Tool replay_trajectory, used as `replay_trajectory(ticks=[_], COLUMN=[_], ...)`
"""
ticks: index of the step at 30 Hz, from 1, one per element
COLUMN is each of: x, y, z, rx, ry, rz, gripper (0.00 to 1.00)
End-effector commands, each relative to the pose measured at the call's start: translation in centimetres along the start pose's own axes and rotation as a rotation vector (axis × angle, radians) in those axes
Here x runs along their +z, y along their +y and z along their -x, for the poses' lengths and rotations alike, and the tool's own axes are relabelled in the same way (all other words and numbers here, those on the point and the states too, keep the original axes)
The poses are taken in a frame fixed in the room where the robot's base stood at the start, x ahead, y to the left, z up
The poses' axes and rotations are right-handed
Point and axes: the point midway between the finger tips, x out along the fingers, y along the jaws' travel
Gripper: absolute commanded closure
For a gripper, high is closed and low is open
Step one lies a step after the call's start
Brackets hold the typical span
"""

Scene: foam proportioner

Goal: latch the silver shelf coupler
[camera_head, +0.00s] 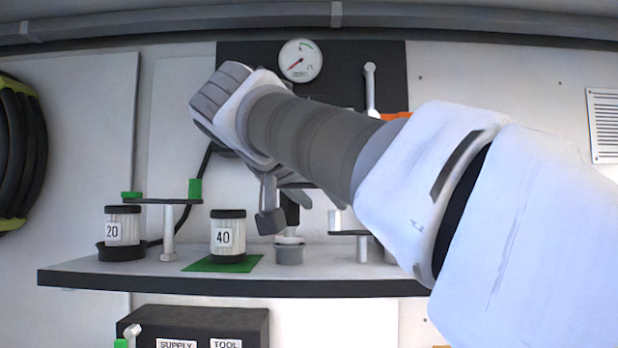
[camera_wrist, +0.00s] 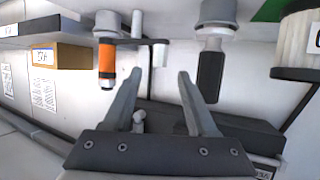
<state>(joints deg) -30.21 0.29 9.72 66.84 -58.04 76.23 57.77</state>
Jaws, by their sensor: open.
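A silver-grey cup fitting (camera_head: 289,254), apparently the silver shelf coupler, stands on the shelf (camera_head: 150,275) right of the green mat. A black plug stands upright in it. In the wrist view, which looks inverted, the silver fitting (camera_wrist: 218,12) is at the top, with the black plug (camera_wrist: 210,78) extending down the picture. My gripper (camera_wrist: 170,75) is open and empty, with no contact visible. In the wrist view its fingertips are left of the plug. In the head view my gripper is partly hidden by my arm near the plug. I cannot tell whether the coupler is latched.
A dark bar (camera_head: 350,233) with a white end is right of the coupler; an orange-banded fitting (camera_wrist: 106,55) shows beyond it. Canister 40 (camera_head: 228,238) is on the green mat (camera_head: 195,266), canister 20 (camera_head: 122,228) further left. A gauge (camera_head: 300,60) is behind.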

Motion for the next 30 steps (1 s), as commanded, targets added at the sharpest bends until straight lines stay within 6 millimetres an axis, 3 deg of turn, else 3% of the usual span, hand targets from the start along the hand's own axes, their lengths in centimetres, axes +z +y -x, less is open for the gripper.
replay_trajectory(ticks=[6,12,18,30], x=[0.0,-0.1,0.0,0.0], y=[-0.1,-0.1,0.0,0.0], z=[5.5,8.8,10.1,10.2], rx=[-0.005,-0.003,0.001,0.001], ry=[0.0,0.0,0.0,0.0], rz=[0.0,0.001,0.0,0.0], gripper=[0.42,0.42,0.42,0.42])
